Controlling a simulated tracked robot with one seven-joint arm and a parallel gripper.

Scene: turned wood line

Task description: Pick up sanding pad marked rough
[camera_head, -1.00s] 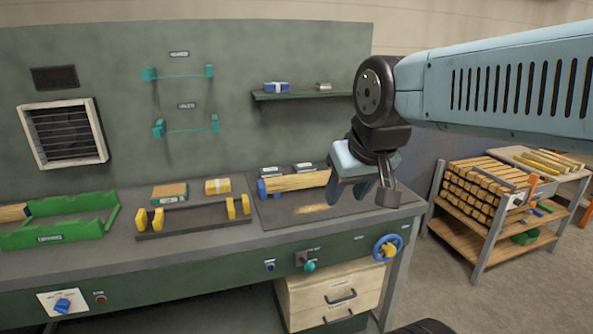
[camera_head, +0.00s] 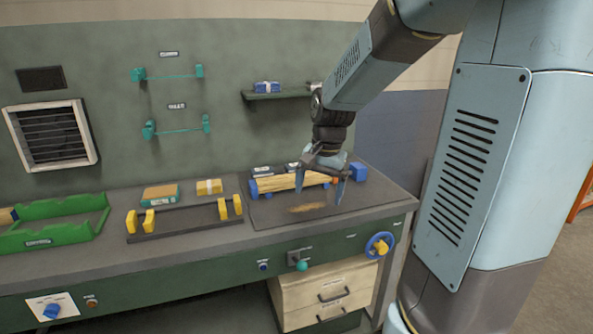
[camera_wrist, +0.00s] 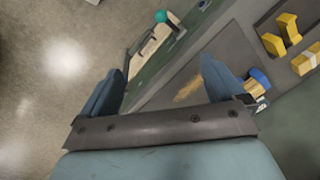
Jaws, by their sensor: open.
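Two small dark pads with pale labels, perhaps the sanding pads, lie behind the turned wood piece (camera_head: 275,184) in the head view: a left pad (camera_head: 262,171) and a right pad (camera_head: 291,166). Their lettering is too small to read, so I cannot tell which is marked rough. My gripper (camera_head: 320,188) is open and empty, pointing down above the right part of the bench, in front of the wood piece. Its spread fingers also show in the wrist view (camera_wrist: 160,78), with nothing between them. My gripper partly hides the right end of the wood piece.
Wood dust (camera_head: 306,208) lies on the dark bench mat. Left of it are a rack with yellow supports (camera_head: 180,220), an orange-and-teal block (camera_head: 161,194), a yellow block (camera_head: 209,187) and a green tray (camera_head: 50,236). A wall shelf (camera_head: 280,95) hangs behind.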

